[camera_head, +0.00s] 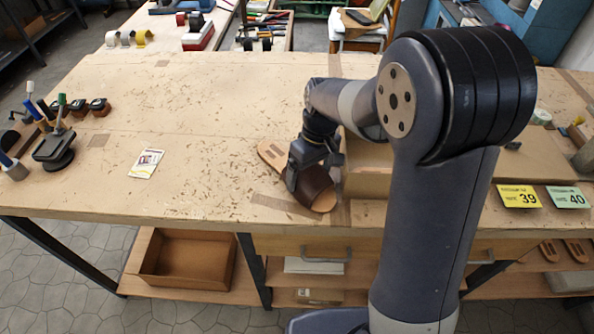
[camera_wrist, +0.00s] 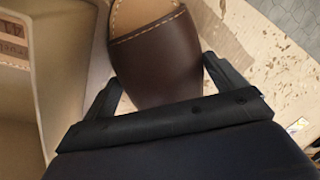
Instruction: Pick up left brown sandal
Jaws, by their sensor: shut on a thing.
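The brown sandal (camera_head: 315,187) is at the front part of the workbench, with a tan sole and a wide dark brown strap. My gripper (camera_head: 306,178) is over it and shut on it, with a finger on either side of the strap. In the wrist view the strap of the sandal (camera_wrist: 155,60) fills the middle, between the two fingers of my gripper (camera_wrist: 158,92). The sandal appears at or close to the bench top; I cannot tell whether it is lifted. Part of it is hidden behind my gripper.
A cardboard box (camera_head: 368,183) stands close to the right of the sandal; it also shows in the wrist view (camera_wrist: 68,75). Size cards 39 (camera_head: 519,197) and 40 (camera_head: 567,197) are at right. A small card (camera_head: 146,163) lies left. The bench's left middle is mostly clear.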

